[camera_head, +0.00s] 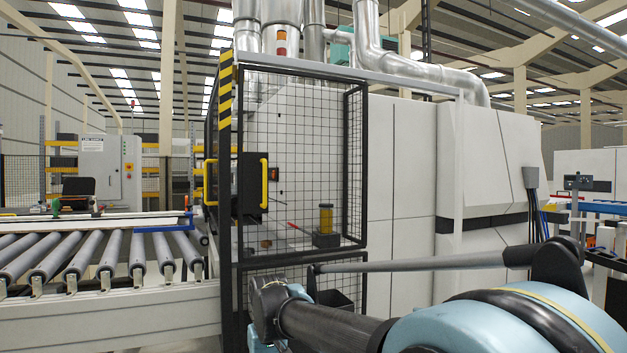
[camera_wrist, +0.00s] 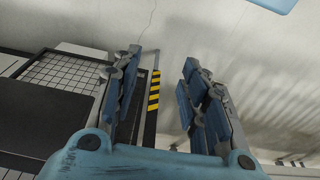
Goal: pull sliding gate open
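The gate is a black-framed wire mesh panel (camera_head: 300,130) on the guard in front of the white machine. A black plate (camera_head: 250,185) on it carries a yellow handle (camera_head: 264,183), and another yellow handle (camera_head: 210,182) shows left of the striped post. My gripper's fingers (camera_wrist: 160,90) are apart in the wrist view, with nothing between them. Mesh (camera_wrist: 65,78) and a dark panel (camera_wrist: 40,115) lie left of the fingers there. No yellow handle can be made out in the wrist view. My arm is low in front of the guard in the head view; the fingertips cannot be made out there.
A yellow-and-black striped post (camera_head: 225,105) stands at the guard's left corner; stripes also show between the fingers in the wrist view (camera_wrist: 153,92). A roller conveyor (camera_head: 95,260) runs in from the left. A yellow-topped device (camera_head: 326,222) stands behind the mesh.

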